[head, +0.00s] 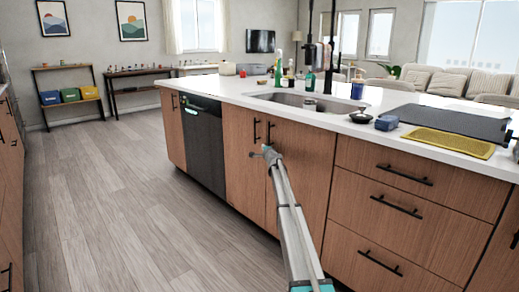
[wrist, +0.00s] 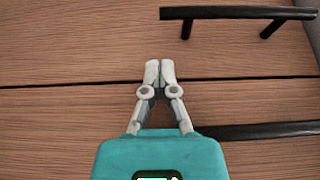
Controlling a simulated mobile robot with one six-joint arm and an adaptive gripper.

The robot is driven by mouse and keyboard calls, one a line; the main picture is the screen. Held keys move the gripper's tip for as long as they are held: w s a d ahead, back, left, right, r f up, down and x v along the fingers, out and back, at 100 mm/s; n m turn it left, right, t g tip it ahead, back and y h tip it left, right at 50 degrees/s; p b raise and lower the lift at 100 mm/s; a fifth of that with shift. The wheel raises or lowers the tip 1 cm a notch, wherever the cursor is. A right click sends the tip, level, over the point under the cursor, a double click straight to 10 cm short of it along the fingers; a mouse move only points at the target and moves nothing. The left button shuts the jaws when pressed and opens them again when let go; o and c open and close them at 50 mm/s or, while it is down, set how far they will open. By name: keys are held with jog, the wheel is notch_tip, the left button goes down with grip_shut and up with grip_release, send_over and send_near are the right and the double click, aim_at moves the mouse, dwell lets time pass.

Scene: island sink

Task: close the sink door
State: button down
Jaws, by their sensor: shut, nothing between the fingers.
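The sink cabinet under the island sink (head: 315,102) has two wooden doors, a left door (head: 243,165) and a right door (head: 303,165). Each has a black vertical handle near the middle seam. Both doors look about flush with the cabinet front; I cannot tell whether a slight gap stands open. My gripper (head: 264,154) is shut and empty, in front of the doors just below the handles. In the wrist view my gripper (wrist: 160,66) points at the dark seam between the panels, with one handle (wrist: 240,13) at the top right. Contact with the wood cannot be told.
A black dishwasher (head: 204,143) is left of the doors, and drawers (head: 410,205) with black handles are to the right. The wooden floor (head: 120,190) at left is clear.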

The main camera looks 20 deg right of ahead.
jog(key=d, duration=0.2)
jog(key=shift+d+m+h, duration=0.3)
jog(key=shift+h, duration=0.1)
jog(key=s+a, duration=0.2)
jog(key=a, duration=0.5)
jog(key=s+a, duration=0.3)
jog(key=a, duration=0.5)
jog(key=shift+s+a+y, duration=0.2)
jog(key=shift+s+y, duration=0.1)
jog(key=shift+y, duration=0.1)
